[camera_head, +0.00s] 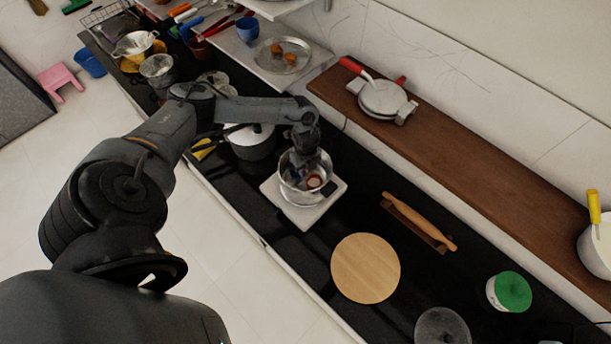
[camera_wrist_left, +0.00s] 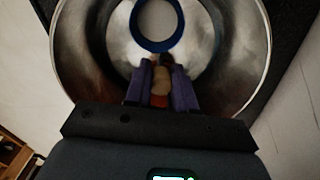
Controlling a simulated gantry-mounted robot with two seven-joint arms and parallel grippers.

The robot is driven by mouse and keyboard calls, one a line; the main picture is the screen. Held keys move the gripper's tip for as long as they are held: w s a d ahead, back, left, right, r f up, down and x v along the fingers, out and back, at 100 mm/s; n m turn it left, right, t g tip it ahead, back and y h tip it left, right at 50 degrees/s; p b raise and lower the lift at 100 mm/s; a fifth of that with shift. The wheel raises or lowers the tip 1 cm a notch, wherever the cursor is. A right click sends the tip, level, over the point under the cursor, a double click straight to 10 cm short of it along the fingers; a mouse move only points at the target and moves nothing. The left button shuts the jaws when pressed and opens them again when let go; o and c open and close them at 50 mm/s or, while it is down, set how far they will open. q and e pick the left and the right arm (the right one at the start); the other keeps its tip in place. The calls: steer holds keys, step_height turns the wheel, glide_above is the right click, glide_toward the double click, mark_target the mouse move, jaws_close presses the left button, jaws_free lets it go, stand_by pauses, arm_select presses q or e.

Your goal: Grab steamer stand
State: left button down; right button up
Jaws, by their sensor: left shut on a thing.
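A shiny metal pot (camera_head: 291,191) stands on a white square slab (camera_head: 304,221) on the black counter. My left gripper (camera_head: 311,173) reaches straight down into the pot. In the left wrist view, the pot's inner wall (camera_wrist_left: 85,55) surrounds my left gripper (camera_wrist_left: 160,78). A round ring (camera_wrist_left: 157,47), which I take to be the steamer stand, lies at the fingertips inside the pot, with a blue rim and pale middle. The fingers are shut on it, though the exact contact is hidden. A tan and red patch shows between the fingers. My right gripper is not in view.
A lidded pot (camera_head: 250,145) stands close left of the slab. A round wooden board (camera_head: 365,268), a rolling pin (camera_head: 425,222) and a green-lidded tub (camera_head: 511,292) are to the right. A brown shelf (camera_head: 470,180) runs along the wall.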

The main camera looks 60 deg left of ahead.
arm_select(q)
steer(key=shift+r, duration=0.1)
step_height(320, 180, up, 10)
steer(key=shift+f+b, duration=0.15)
steer(key=shift+b, duration=0.15)
steer(key=shift+r, duration=0.3)
step_height(320, 180, up, 8)
steer(key=p, duration=0.8)
